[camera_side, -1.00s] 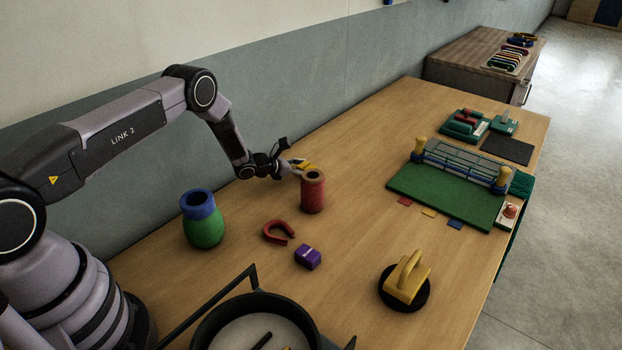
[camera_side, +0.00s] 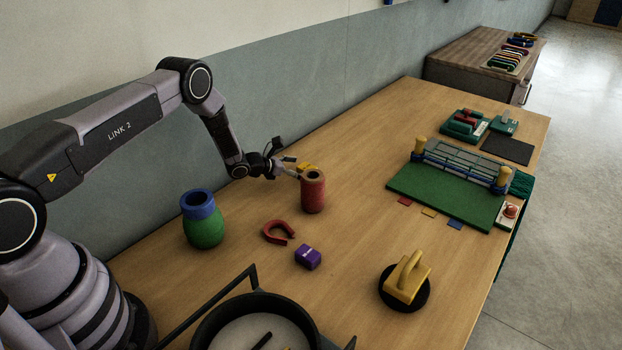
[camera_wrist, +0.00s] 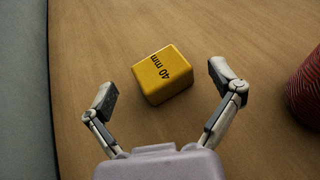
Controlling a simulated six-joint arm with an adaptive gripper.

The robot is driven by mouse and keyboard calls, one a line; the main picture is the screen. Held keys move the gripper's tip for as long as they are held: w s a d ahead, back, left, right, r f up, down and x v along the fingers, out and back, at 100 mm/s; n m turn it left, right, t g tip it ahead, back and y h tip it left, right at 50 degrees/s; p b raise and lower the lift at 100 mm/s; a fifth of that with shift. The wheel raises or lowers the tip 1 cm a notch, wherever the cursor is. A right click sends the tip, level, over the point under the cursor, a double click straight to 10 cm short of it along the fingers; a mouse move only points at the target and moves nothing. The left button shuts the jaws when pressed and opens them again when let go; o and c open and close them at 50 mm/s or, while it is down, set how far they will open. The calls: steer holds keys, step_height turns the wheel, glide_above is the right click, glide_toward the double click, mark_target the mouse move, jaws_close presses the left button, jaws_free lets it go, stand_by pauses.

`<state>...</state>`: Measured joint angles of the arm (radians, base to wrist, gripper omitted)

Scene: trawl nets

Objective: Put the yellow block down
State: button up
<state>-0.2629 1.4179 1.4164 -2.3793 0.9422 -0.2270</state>
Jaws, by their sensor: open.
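The yellow block (camera_wrist: 162,74) is marked "40 mm" and sits on the wooden table in the wrist view. My gripper (camera_wrist: 166,85) is open, with one finger on each side of the block and a visible gap to both. In the side view the block (camera_side: 304,166) shows only in part, behind the red twine spool, close to my gripper (camera_side: 291,166). The spool hides part of the block there.
The red spool (camera_side: 313,192) stands close to the right of my gripper. The wall runs along the table's back edge.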

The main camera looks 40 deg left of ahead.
steer(key=v, duration=0.9)
steer(key=shift+s+a+r, duration=0.1)
steer(key=shift+s+a, duration=0.05)
steer(key=shift+s, duration=0.05)
steer(key=shift+s+r, duration=0.15)
steer(key=shift+r, duration=0.15)
steer(key=s+d+r+m+g+h, duration=0.1)
steer(key=d+r+m+g+h, duration=0.15)
steer(key=d+r+m, duration=0.45)
steer(key=s+d+r+m+g+h, duration=0.1)
steer(key=s+d+r+m+h, duration=0.15)
steer(key=r, duration=0.75)
steer(key=s+d+r+m+g, duration=0.5)
steer(key=s+d+r+m, duration=0.2)
steer(key=s+r+m, duration=0.35)
steer(key=s+a+r+m+y, duration=0.2)
steer(key=s+m+y, duration=0.1)
steer(key=s, duration=0.5)
steer(key=s+a+r+m+t+y, duration=0.1)
steer(key=s+a+r+m+y, duration=0.2)
steer(key=s, duration=0.5)
steer(key=s+a+r+m+y, duration=0.2)
steer(key=s+r+m+y, duration=0.1)
steer(key=s, duration=0.5)
steer(key=m+y, duration=0.1)
steer(key=m, duration=0.1)
steer(key=shift+s+a+m+t, duration=0.3)
steer(key=shift+s+t, duration=0.05)
steer(key=shift+r, duration=0.15)
